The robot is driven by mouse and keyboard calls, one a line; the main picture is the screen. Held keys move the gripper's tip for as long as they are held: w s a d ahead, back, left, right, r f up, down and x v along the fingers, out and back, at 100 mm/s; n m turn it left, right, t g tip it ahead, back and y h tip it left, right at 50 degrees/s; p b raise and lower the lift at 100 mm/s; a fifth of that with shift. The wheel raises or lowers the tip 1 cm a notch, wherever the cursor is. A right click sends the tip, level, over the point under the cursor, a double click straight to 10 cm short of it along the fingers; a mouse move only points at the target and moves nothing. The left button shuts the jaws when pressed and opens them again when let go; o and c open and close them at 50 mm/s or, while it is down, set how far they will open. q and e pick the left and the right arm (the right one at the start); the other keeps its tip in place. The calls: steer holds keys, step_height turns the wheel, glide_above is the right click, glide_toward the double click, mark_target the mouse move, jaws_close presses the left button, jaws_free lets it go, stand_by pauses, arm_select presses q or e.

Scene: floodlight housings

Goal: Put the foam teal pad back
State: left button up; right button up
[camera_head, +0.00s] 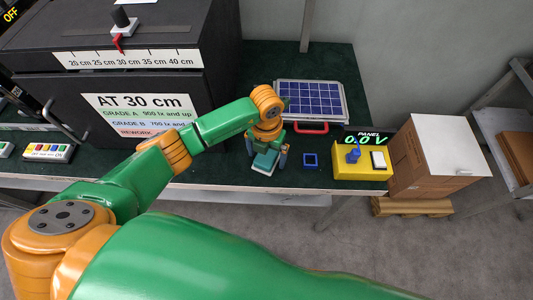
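A small teal pad (265,162) with a pale edge shows below my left gripper (268,153), near the front edge of the dark green table. The gripper points down, with one grey-blue finger at the pad's right side and another at its upper left. The pad appears between the fingers. I cannot tell whether they press on it, or whether it rests on the table. A blue square frame (310,160) lies on the table just right of the gripper, with a dark middle. My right gripper is not in view.
A solar panel (312,98) with a red handle lies behind the gripper. A yellow box (362,173) with a blue knob stands right, below a "0.0 V" display (364,138). A cardboard box (436,160) is farther right. A large black housing (120,80) fills the left.

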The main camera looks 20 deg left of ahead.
mark_target(267, 155)
arm_select(q)
steer(key=shift+r, duration=0.1)
steer(key=shift+r, duration=0.3)
step_height(267, 155, up, 12)
steer(key=shift+f+b, duration=0.25)
steer(key=shift+b, duration=0.2)
